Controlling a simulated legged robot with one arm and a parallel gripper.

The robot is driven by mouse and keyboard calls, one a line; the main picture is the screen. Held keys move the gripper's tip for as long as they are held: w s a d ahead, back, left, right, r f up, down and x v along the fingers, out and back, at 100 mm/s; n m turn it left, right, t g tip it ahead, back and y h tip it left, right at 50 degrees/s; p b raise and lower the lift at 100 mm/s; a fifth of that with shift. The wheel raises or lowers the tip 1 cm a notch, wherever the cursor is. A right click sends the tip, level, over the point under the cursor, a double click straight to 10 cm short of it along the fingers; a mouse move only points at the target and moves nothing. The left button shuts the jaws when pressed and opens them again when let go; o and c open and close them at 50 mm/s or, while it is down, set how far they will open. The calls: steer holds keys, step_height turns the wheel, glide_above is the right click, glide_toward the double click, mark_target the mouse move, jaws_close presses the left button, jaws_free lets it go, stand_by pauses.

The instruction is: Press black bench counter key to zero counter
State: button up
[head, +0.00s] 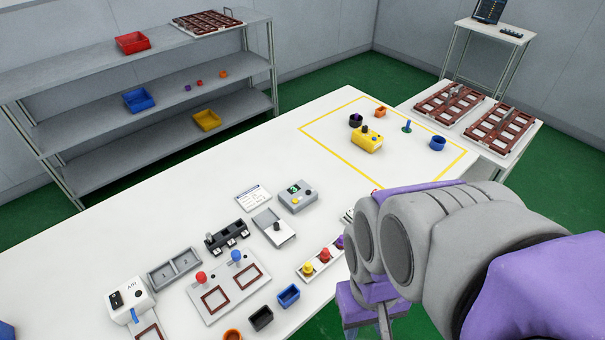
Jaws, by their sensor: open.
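The bench counter (297,197) looks to be the small grey box on the white bench, left of my arm. It has a dark display with a green digit too small to read. A yellow button sits on its front, and a small dark spot to the right of the display may be the black key (308,192). My gripper (370,318) is purple and points down at the lower middle, in front and to the right of the counter and well apart from it. It is open; its fingertips are partly hidden or cut off, and nothing shows in it.
A printed card (253,198) and a grey tray with a dark knob (275,228) lie beside the counter. A black fixture (228,237) and a plate with red and blue knobs (230,287) stand nearer. A yellow-outlined area (330,140) holds several small items.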

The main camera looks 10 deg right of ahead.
jaws_close()
stand_by(1.5)
